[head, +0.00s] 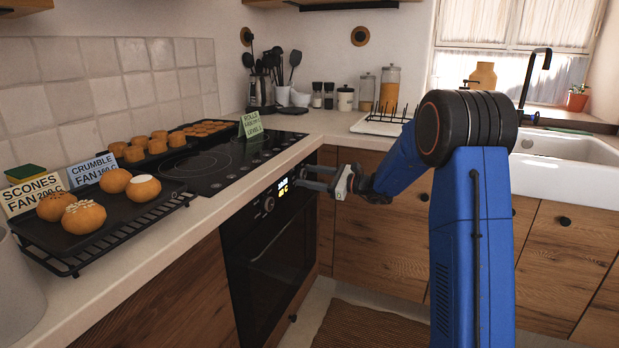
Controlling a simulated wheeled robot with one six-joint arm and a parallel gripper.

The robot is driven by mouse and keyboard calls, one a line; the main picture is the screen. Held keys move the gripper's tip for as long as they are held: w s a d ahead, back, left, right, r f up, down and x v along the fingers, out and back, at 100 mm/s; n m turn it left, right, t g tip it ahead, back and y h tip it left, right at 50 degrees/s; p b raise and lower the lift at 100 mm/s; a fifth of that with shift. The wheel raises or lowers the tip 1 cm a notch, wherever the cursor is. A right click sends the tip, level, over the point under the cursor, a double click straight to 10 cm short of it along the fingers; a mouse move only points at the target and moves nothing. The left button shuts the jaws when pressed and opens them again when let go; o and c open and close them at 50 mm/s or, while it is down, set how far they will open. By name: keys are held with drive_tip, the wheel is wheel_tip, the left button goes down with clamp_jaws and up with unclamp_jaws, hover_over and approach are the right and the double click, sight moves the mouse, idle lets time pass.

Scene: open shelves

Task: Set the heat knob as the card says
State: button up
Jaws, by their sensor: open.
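The black built-in oven (265,265) is under the counter, with a lit display (283,187) on its front panel. A round dark knob (268,204) sits left of the display. My gripper (301,176) is open at the right end of the panel, its fingers pointing left; they may hide another knob there, and I cannot tell whether they touch anything. A white card (32,194) reads "SCONES FAN 200 C". A blue card (92,171) reads "CRUMBLE FAN 160 C". A green card (250,125) seems to read "ROLLS", with a level below, too small to read surely. Knob settings are unreadable.
A dark tray (70,247) of buns on a rack stands at the counter's left. Two more baking trays (150,155) (212,136) lie behind it, beside the black hob (215,165). Wooden cabinets (380,245) and a white sink (565,155) are right. A brown mat (370,325) lies on the floor.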

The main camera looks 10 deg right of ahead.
drive_tip(key=shift+d, duration=0.1)
drive_tip(key=v, duration=1.7)
drive_tip(key=shift+s, duration=0.15)
